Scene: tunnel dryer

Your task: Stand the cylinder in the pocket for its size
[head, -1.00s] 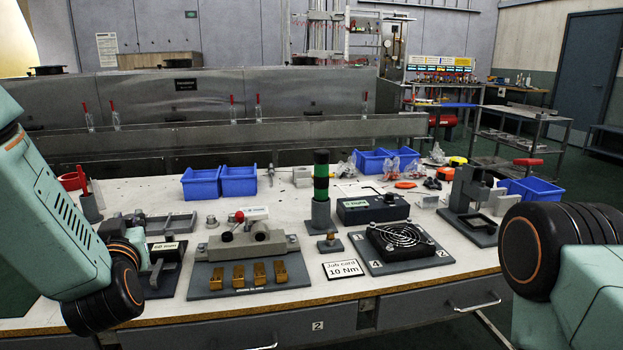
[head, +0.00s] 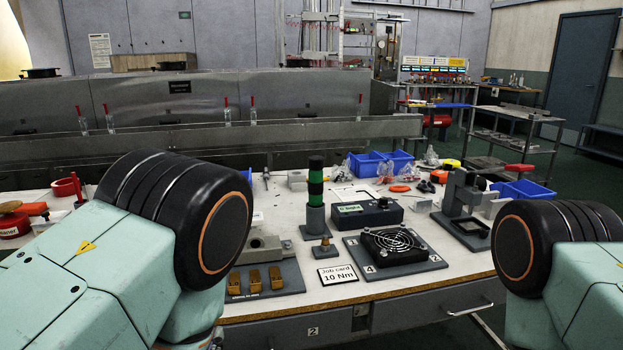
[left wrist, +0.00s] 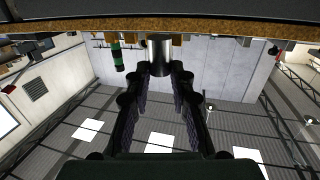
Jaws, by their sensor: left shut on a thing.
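A smooth grey metal cylinder (left wrist: 160,50) is between the fingertips of my left gripper (left wrist: 160,70) in the left wrist view. The fingers are shut on its sides, and its far end is close to the bench edge in the picture. In the head view my left gripper and the cylinder are hidden behind my own left arm. My right gripper is outside both views; only part of my right arm shows. I cannot make out a pocket for the cylinder; the bench's left part is largely covered by my arm.
The white bench (head: 333,293) carries a plate with brass blocks (head: 254,280), a green-black stack light (head: 316,182), a job card (head: 338,275), a fan (head: 394,242), a dark box (head: 367,212), a grey stand (head: 461,196) and blue bins (head: 367,165). The stack light also shows in the left wrist view (left wrist: 117,55).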

